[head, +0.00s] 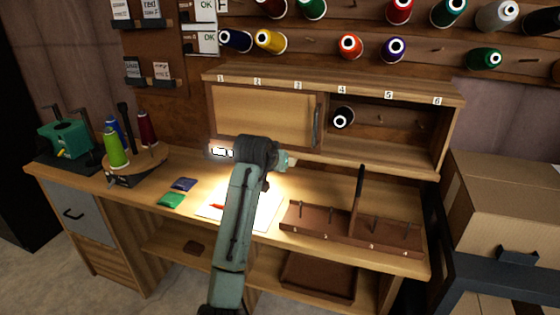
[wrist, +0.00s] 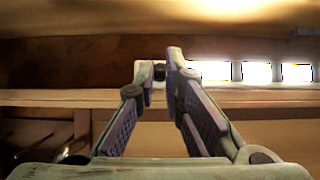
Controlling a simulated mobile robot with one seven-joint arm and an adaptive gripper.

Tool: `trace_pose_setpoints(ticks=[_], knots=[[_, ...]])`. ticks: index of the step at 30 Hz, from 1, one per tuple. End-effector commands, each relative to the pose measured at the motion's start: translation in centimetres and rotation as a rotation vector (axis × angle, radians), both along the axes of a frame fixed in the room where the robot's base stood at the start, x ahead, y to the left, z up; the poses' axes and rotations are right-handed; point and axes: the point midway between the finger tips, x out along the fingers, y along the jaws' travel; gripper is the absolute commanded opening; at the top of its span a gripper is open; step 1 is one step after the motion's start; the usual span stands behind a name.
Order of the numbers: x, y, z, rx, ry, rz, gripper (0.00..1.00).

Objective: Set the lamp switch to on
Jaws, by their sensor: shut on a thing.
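The lamp (head: 220,152) under the wall cabinet glows white, and a bright pool of light lies on the desk below it. In the wrist view the lamp (wrist: 230,71) shows as bright white panels right of my fingers. My gripper (wrist: 161,68) has its fingertips nearly together, closed on a small dark piece (wrist: 159,72) that looks like the lamp switch. The fingers hide most of it, so its setting cannot be read. In the head view my own arm hides the fingertips and the switch.
The wooden cabinet (head: 262,115) with a sliding door is just above my wrist. A brown peg rack (head: 340,232) with an upright post stands at the right of the desk. Thread cones on a stand (head: 135,165) are at the left. Cardboard boxes (head: 505,195) stand at the right.

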Motion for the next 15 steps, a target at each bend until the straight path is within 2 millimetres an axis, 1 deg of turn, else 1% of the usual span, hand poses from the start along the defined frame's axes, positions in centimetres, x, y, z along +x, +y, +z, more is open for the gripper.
trace_pose_setpoints(ticks=[1, 6, 15], knots=[[0.13, -0.14, 0.32, 0.011, 0.029, -0.001, 0.00], [0.28, -0.19, 0.58, 0.040, 0.122, -0.001, 0.00], [0.42, -0.19, 0.81, 0.066, 0.204, -0.001, 0.00]])
